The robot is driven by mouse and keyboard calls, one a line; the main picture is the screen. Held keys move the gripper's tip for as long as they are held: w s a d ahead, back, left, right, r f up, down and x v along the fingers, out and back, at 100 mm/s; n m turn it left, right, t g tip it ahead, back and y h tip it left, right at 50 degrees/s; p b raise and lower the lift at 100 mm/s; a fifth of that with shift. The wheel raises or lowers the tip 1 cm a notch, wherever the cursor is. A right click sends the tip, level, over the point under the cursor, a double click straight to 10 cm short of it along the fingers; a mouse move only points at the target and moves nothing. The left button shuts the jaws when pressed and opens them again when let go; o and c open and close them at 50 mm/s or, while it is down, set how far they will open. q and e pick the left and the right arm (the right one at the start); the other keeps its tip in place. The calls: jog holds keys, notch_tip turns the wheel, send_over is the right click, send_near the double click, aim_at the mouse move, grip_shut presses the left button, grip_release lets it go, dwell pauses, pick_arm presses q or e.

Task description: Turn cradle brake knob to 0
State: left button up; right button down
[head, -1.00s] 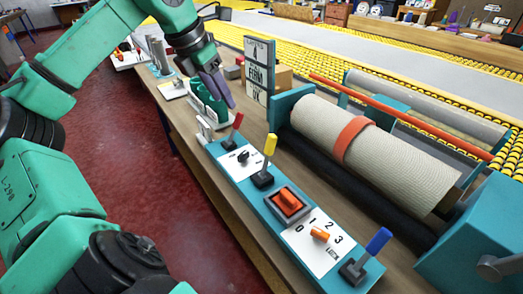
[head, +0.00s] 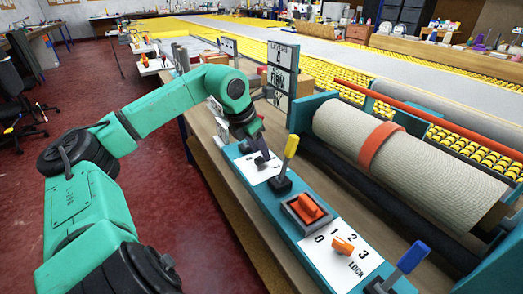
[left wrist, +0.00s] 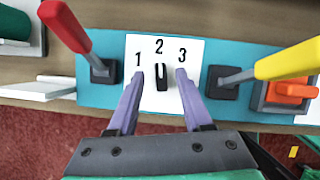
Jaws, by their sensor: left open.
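An orange knob (head: 343,246) sits on a white plate marked 0, 1, 2, 3 and LOCK, towards the near end of the teal panel (head: 258,197). I cannot tell which mark it points to. A black knob (left wrist: 162,83) stands on another white plate marked 1, 2, 3; its pale line points at 2. My left gripper (head: 259,150) is down at this black knob, well away from the orange one. In the left wrist view its two purple fingers are open, one either side of the black knob, with gaps visible. My right gripper is not in view.
A red lever (left wrist: 66,26) and a yellow lever (head: 288,158) flank the black knob's plate. An orange rocker switch (head: 306,208) and a blue lever (head: 408,262) are further along the panel. A roll of cream material (head: 410,160) lies behind.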

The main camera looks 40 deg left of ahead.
pick_arm(q)
jog(key=shift+w+f, duration=0.25)
jog(key=shift+f, duration=0.05)
jog(key=shift+w+f, duration=0.1)
jog(key=shift+f, duration=0.45)
grip_shut()
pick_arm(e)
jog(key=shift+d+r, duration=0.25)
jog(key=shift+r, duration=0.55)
pick_arm(q)
jog(key=shift+r+p, duration=0.1)
jog(key=shift+p, duration=0.2)
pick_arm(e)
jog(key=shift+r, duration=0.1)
